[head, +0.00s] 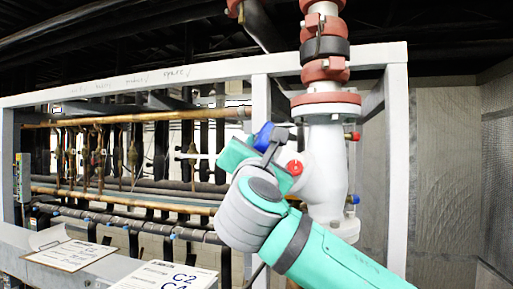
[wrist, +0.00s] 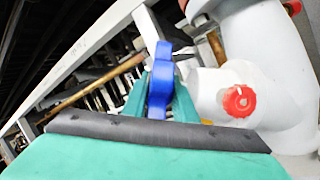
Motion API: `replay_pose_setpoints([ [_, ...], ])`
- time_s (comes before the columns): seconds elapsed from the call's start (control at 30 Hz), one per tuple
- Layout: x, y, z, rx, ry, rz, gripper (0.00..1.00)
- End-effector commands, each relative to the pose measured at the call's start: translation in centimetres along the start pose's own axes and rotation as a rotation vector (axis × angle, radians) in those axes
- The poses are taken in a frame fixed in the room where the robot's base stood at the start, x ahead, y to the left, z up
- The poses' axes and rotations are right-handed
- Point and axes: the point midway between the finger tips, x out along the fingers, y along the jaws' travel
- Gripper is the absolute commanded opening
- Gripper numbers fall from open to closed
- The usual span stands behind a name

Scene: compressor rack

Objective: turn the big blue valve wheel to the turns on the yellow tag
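The big blue valve wheel (head: 264,136) shows beside the white valve body (head: 325,165), partly hidden by my gripper. In the wrist view the blue wheel (wrist: 160,85) is seen nearly edge-on, between the two teal fingers. My gripper (wrist: 160,98) appears shut on it, with a finger against each side. In the head view my gripper (head: 262,160) reaches the wheel from the front. No yellow tag can be read. A small yellow patch (wrist: 207,122) shows behind the right finger; I cannot tell what it is.
A red round knob (head: 295,167) sits close to my gripper, and shows large at right in the wrist view (wrist: 239,101). White frame posts (head: 397,170) and copper pipes (head: 130,118) surround the valve. A clipboard (head: 72,254) and a sheet marked C2 (head: 165,276) lie at front left.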

Motion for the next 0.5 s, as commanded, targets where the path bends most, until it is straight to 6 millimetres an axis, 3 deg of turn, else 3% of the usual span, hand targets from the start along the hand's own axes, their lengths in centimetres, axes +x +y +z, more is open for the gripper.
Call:
replay_pose_setpoints([
  [0.03,-0.02,0.13,-0.07,0.0,0.001,0.002,0.2],
  [0.1,-0.03,0.21,-0.13,0.001,0.002,0.003,0.04],
  [0.13,-0.03,0.23,-0.15,0.001,0.002,0.003,0.0],
  [0.5,-0.04,0.26,-0.24,0.004,0.039,0.003,0.0],
])
